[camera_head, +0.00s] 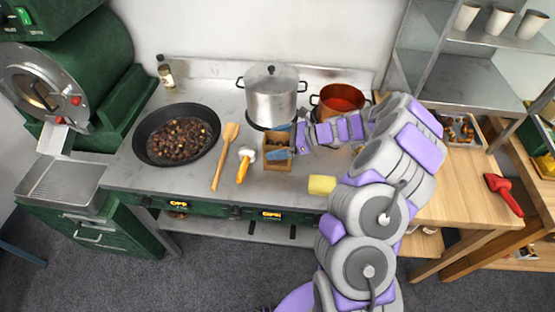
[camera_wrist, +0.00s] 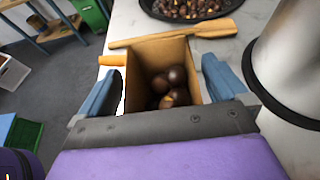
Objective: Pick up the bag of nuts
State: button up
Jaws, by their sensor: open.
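The bag of nuts (camera_head: 268,153) is an open-topped brown paper bag standing upright on the steel counter, in front of the silver pot. In the wrist view the bag (camera_wrist: 140,62) shows its open mouth, with several dark brown chestnuts (camera_wrist: 170,82) inside. My gripper (camera_head: 283,142) reaches in from the right at the bag. In the wrist view my gripper (camera_wrist: 165,92) is open, with one blue finger on each side of the bag. A narrow gap shows between the left finger and the bag; whether the right finger touches it I cannot tell.
A silver pot (camera_head: 270,98) stands close behind the bag. A wooden spatula (camera_head: 224,158) and an orange-handled tool (camera_head: 244,165) lie to its left, near a black pan (camera_head: 151,146) of chestnuts. A red pot (camera_head: 341,101) is at the right. A yellow block (camera_head: 321,185) sits near the front edge.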

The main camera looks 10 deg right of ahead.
jog(key=shift+d, duration=0.8)
jog(key=shift+c, duration=1.4)
jog(key=shift+d, duration=0.3)
jog(key=c, duration=0.3)
jog(key=shift+a, duration=0.8)
jog(key=c, duration=0.6)
jog(key=shift+d, duration=0.1)
jog(key=c, duration=0.3)
jog(key=shift+d, duration=0.5)
jog(key=shift+c, duration=0.6)
